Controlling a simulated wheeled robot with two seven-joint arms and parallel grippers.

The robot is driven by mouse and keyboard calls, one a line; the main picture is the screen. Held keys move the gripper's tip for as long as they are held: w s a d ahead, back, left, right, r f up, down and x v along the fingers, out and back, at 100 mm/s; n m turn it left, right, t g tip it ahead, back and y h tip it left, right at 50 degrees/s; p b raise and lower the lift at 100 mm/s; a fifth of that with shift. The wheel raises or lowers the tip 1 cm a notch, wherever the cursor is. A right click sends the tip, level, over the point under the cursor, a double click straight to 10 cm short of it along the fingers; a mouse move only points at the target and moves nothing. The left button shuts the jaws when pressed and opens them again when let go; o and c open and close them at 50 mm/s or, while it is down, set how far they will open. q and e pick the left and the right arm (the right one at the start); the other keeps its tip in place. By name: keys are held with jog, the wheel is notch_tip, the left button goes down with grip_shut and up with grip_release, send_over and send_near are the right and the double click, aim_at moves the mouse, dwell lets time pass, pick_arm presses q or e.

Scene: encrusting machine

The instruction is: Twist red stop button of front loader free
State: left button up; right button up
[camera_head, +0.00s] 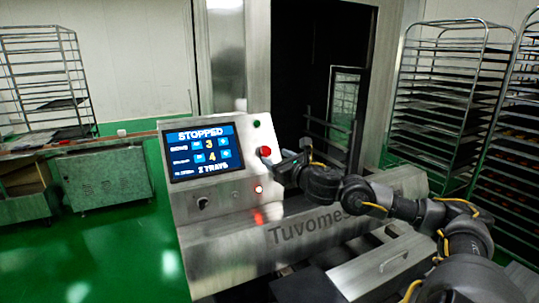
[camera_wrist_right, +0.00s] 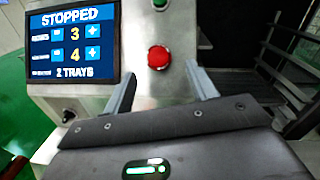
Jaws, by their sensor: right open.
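The red stop button (camera_head: 265,151) sits on the right side of the machine's steel control panel (camera_head: 184,207). In the right wrist view the red stop button (camera_wrist_right: 158,59) lies ahead of and between my two fingers. My right gripper (camera_head: 276,163) comes in from the right, close to the button. In the wrist view my right gripper (camera_wrist_right: 160,84) is open, with nothing between its fingers. I cannot tell from these frames whether a finger touches the button. The screen (camera_head: 201,152) reads "STOPPED". My left gripper is not in view.
A green button (camera_head: 256,123) is above the red one. The steel machine body (camera_head: 240,250) lies below my right arm. Tray racks (camera_head: 450,100) stand at the right.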

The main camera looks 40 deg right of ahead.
aim_at(268, 152)
jog(key=w, duration=0.1)
jog(key=w+p, duration=0.1)
jog(key=w, duration=0.1)
jog(key=shift+d+r, duration=0.2)
jog(key=shift+d, duration=0.05)
jog(key=shift+w+f+p, duration=0.15)
jog(key=shift+w+p, duration=0.25)
jog(key=shift+w, duration=0.3)
